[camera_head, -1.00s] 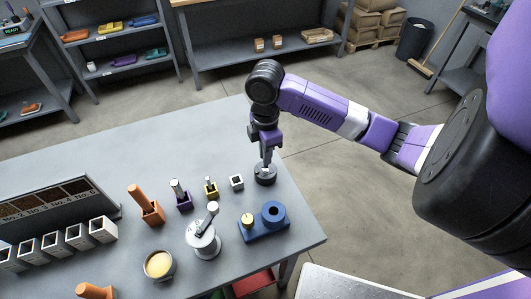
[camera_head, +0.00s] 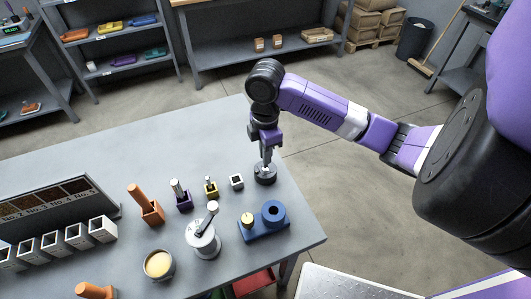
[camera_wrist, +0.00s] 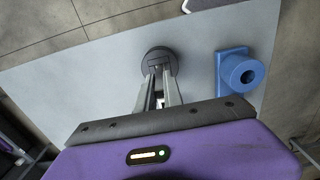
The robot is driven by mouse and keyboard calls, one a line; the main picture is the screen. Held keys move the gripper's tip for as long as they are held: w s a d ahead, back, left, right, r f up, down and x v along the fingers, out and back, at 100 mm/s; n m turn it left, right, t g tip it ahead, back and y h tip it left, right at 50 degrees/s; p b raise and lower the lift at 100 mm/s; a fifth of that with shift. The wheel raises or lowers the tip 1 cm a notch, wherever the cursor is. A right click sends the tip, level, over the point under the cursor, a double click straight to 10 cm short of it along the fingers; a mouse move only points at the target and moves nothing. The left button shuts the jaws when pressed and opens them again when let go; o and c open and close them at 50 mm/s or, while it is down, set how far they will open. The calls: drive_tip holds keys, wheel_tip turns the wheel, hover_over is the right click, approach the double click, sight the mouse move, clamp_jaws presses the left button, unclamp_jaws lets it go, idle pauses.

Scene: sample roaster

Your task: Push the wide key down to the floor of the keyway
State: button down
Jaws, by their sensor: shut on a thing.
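The dark round base with the keyway (camera_head: 265,175) stands on the grey table near its back right edge. In the wrist view it shows as a dark disc (camera_wrist: 158,55) just beyond my fingertips. My gripper (camera_head: 267,160) points straight down over this base, with its fingertips at the top of it. In the wrist view the two fingers (camera_wrist: 159,75) are close together over the disc. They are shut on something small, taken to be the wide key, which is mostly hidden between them. I cannot tell how deep it sits in the slot.
A blue block with a ring (camera_head: 273,214) stands to the front right of the base. A small white square cup (camera_head: 236,182) is close on its left. A grey lever device (camera_head: 204,238) and an orange holder (camera_head: 150,212) stand further left.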

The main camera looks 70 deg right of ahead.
sight(266, 166)
drive_tip(key=shift+f+b, duration=1.95)
drive_tip(key=shift+f, duration=0.3)
idle(0.5)
drive_tip(key=c, duration=1.4)
unclamp_jaws()
drive_tip(key=shift+r, duration=0.15)
wheel_tip(266, 166, up, 8)
drive_tip(key=shift+f+p, duration=0.2)
drive_tip(key=shift+p, duration=0.1)
